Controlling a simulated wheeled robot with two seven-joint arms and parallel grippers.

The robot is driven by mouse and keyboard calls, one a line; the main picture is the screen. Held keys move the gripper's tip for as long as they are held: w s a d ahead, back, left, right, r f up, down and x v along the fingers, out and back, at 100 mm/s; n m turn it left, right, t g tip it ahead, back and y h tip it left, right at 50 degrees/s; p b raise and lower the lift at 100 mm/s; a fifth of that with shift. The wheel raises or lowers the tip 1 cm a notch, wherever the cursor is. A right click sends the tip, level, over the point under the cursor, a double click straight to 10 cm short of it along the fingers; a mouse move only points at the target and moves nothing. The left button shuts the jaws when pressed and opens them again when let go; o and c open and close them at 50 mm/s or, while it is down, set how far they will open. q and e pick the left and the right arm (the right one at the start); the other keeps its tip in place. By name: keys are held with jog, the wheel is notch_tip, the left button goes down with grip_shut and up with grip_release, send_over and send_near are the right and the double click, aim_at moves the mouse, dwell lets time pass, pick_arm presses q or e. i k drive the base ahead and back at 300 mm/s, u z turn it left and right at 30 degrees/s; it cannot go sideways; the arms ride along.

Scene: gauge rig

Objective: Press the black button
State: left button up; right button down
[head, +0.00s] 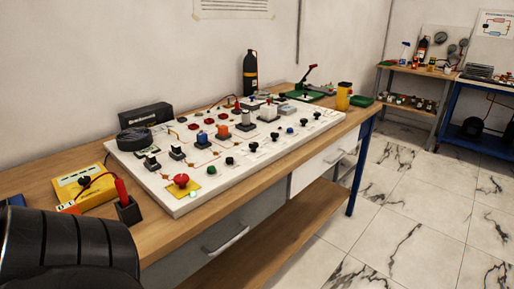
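A white panel (205,195) lies on the wooden workbench and carries rows of controls. Several small dark knobs or buttons stand along its front half, among them black ones at the middle (253,147) and further right (304,122). They are too small to tell which is a push button. Near them are a green button (212,170), a blue button (290,130) and a red mushroom button (181,180) on a yellow plate. Neither of my grippers is in view. A black rounded part of my own body fills the lower left corner.
A yellow meter (84,187) and a dark holder with a red-handled item (128,209) stand left of the panel. A black bottle (250,74) and a green lever press (307,91) stand behind it. The workbench (170,236) has drawers below; the tiled floor at right is clear.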

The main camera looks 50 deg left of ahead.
aim_at(229, 160)
jog(key=i, duration=0.65)
jog(key=u, duration=3.1)
